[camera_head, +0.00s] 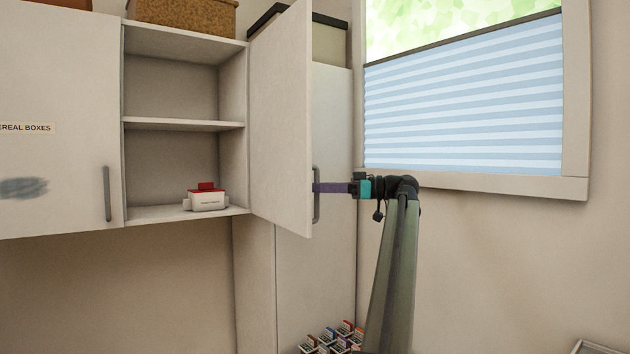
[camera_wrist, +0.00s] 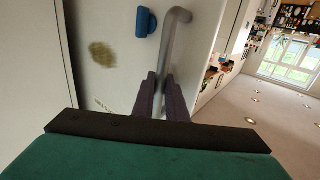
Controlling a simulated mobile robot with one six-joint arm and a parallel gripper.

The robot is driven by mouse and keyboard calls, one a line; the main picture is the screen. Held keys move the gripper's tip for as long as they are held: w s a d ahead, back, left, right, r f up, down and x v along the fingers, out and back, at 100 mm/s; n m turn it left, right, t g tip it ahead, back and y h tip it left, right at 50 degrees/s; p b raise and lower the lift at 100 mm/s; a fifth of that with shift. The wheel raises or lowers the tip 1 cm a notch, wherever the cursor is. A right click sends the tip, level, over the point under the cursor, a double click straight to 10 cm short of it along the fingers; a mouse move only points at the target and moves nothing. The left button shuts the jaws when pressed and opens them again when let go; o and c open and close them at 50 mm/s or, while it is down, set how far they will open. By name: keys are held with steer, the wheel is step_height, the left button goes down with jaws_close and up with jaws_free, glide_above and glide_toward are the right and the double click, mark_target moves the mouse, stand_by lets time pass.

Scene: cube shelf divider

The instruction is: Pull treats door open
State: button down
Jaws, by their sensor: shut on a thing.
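The door (camera_head: 281,118) of the right wall cabinet stands swung well open, its edge pointing toward me. Its grey bar handle (camera_head: 316,195) is on the far face, near the free lower edge. My gripper (camera_head: 322,187) reaches it from the right with purple fingers. In the wrist view my gripper (camera_wrist: 160,80) is shut on the lower part of the handle (camera_wrist: 173,38). The door's front (camera_wrist: 112,50) there carries a blue piece (camera_wrist: 146,22) and a brownish smudge. A treats label is not readable in either view.
The open cabinet has two visible shelves; a small red-and-white box (camera_head: 207,198) sits on the lower one. The left door (camera_head: 60,110), labelled "EREAL BOXES", is shut. A window (camera_head: 470,100) is at right. Several small packets (camera_head: 335,338) stand below.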

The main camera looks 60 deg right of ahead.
steer(key=shift+d+p, duration=0.15)
steer(key=shift+p, duration=0.15)
steer(key=shift+f, duration=0.1)
steer(key=c, duration=2.1)
jaws_free()
steer(key=shift+d, duration=0.1)
steer(key=shift+s, duration=0.1)
steer(key=shift+s, duration=0.15)
